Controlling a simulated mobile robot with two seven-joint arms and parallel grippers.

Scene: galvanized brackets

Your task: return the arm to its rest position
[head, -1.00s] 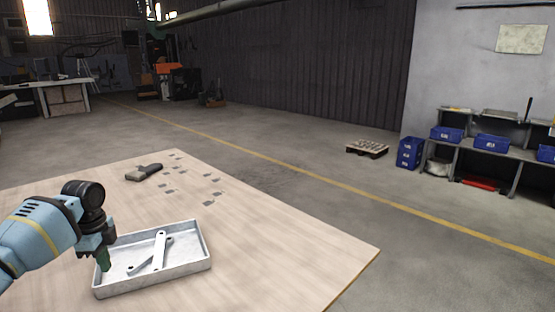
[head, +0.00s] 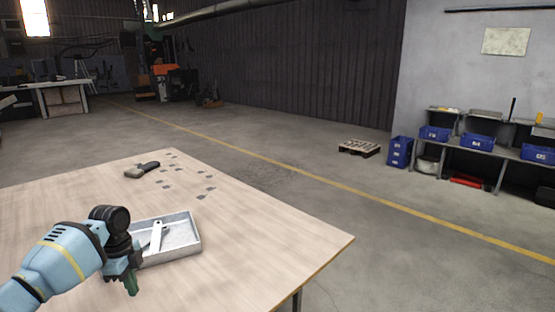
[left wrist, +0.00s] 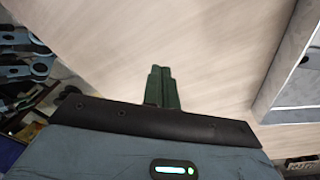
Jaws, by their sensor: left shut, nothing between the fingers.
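My left gripper (head: 132,284) is in the lower left of the head view, in front of the metal tray and above the wooden table (head: 255,245). Its green fingers are closed together with nothing between them; they also show in the left wrist view (left wrist: 162,88) over bare tabletop. The grey tray (head: 186,252) holds white-grey galvanized brackets (head: 157,236), partly hidden behind my gripper. The tray's edge also shows at the right of the left wrist view (left wrist: 278,62). My right gripper is not in view.
A dark-handled tool (head: 143,170) and several small grey squares (head: 182,184) lie toward the table's far side. The table's right part is clear. Beyond are a pallet (head: 359,148), blue bins (head: 399,152) and a shelf unit along the right wall.

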